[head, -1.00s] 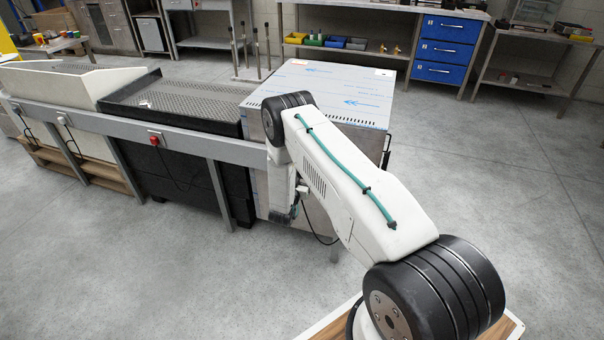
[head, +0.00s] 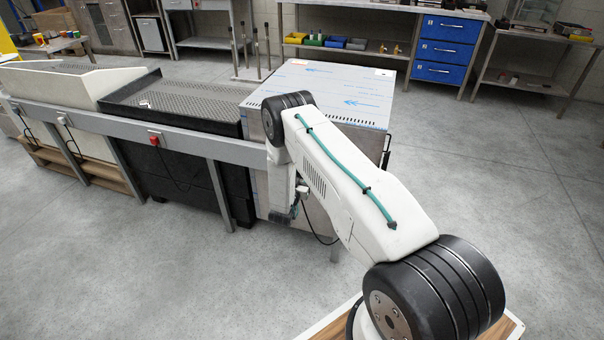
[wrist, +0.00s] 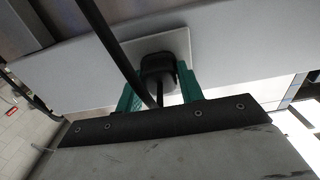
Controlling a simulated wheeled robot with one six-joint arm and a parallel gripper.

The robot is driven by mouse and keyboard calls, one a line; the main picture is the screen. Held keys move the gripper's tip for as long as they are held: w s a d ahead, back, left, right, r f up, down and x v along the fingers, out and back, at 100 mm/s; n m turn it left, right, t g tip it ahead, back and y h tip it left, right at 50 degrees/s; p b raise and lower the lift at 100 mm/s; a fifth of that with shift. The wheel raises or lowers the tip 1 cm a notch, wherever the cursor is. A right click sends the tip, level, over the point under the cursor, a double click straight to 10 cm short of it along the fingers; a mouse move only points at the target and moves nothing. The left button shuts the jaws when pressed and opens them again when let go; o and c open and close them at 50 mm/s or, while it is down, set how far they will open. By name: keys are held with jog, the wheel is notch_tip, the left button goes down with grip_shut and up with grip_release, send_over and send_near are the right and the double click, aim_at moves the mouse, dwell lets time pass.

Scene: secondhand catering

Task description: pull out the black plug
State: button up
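The black plug (wrist: 157,69) shows in the wrist view, against a pale square plate (wrist: 180,42) on a light grey rail. A dark cable crosses in front of it and partly covers it. My gripper (wrist: 159,85) has one teal finger on each side of the plug, close against it, with no clear gap; it looks shut on the plug. In the head view my gripper (head: 283,213) hangs at the right end of the rail, by the steel-sided unit. My arm hides the plug there.
A red plug (head: 154,141) and a white plug (head: 64,121) sit further left on the grey rail (head: 210,148), with cables hanging down. The film-covered steel unit (head: 335,88) stands behind my arm. The floor (head: 490,190) to the right is clear.

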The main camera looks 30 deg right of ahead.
jog(key=v, duration=0.6)
dwell(1.1)
